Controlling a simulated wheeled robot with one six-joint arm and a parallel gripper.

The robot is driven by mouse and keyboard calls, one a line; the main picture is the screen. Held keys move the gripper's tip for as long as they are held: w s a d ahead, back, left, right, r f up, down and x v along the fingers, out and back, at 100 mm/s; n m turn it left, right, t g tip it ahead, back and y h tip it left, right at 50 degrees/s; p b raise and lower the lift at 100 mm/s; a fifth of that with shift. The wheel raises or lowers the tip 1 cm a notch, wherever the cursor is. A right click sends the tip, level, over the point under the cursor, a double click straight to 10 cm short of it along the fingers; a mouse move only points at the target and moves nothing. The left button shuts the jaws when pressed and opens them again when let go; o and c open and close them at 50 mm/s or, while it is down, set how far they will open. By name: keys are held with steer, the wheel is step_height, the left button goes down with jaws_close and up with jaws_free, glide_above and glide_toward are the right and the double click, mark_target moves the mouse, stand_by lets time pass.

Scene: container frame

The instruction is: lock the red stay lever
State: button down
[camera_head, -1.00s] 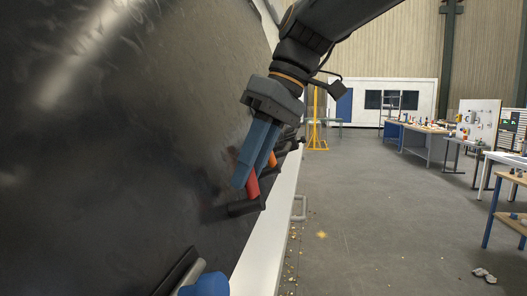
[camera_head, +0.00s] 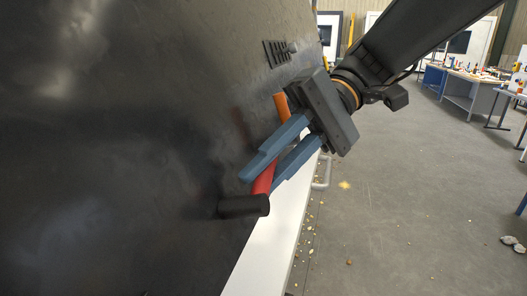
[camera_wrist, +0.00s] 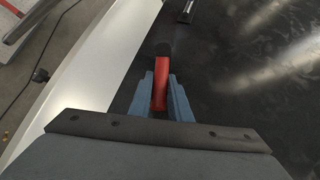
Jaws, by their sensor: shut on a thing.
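The red stay lever (camera_head: 265,178) stands out from the dark panel, with a black cylindrical base (camera_head: 244,206) at its lower end. My gripper (camera_head: 262,182) has its two blue fingers on either side of the red lever and is shut on it. The lever's other end is partly hidden behind the fingers in the head view.
An orange lever (camera_head: 281,106) stands on the same panel (camera_head: 130,130), close behind my gripper. A white ledge (camera_head: 268,255) runs along the panel's lower edge. Grey floor (camera_head: 400,210) is open to the right, with small debris near the ledge. Workbenches (camera_head: 468,88) stand farther back.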

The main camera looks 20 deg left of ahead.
steer(key=shift+w+d+f+m+g+y+p, duration=0.1)
steer(key=shift+d+f+m+g+y+p, duration=0.2)
steer(key=shift+f+m+g+y, duration=0.6)
steer(key=shift+r, duration=0.15)
steer(key=c, duration=1.6)
jaws_free()
steer(key=shift+c, duration=0.2)
steer(key=b+v, duration=0.3)
steer(key=v, duration=0.5)
